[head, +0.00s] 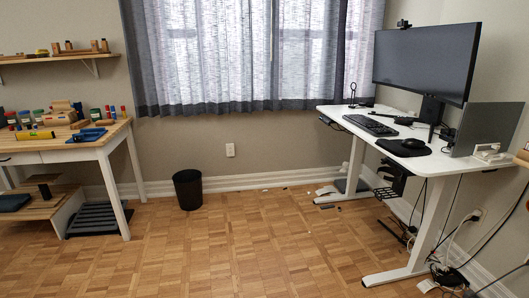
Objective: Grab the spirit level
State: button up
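A yellow bar that looks like the spirit level (35,135) lies on the wooden-topped workbench (110,136) at the left, near its front edge. It is small in the head view, so its vials cannot be made out. A blue tool (87,135) lies to its right, and wooden blocks and small containers stand behind it. My gripper is not in view.
The parquet floor (230,250) is open in the middle. A black bin (187,189) stands right of the workbench. A white standing desk (372,135) with a monitor (425,60) is at the right, with cables below. A low step (45,207) sits under the bench.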

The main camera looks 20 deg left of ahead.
aim_at(48, 134)
jog(key=i+j+u, duration=0.4)
jog(key=i+u, duration=0.8)
jog(key=i, duration=0.2)
jog(key=i+u, duration=0.35)
jog(key=i+l+u, duration=0.15)
jog(key=i+u, duration=0.15)
jog(key=i, duration=0.15)
jog(key=i+l+u, duration=0.2)
jog(key=i+u, duration=0.15)
jog(key=i+l+u, duration=1)
jog(key=i+l, duration=0.15)
jog(key=l, duration=0.25)
jog(key=i+l+u, duration=0.25)
jog(key=l, duration=0.15)
jog(key=i+l+u, duration=0.2)
jog(key=l, duration=0.25)
jog(key=k, duration=0.05)
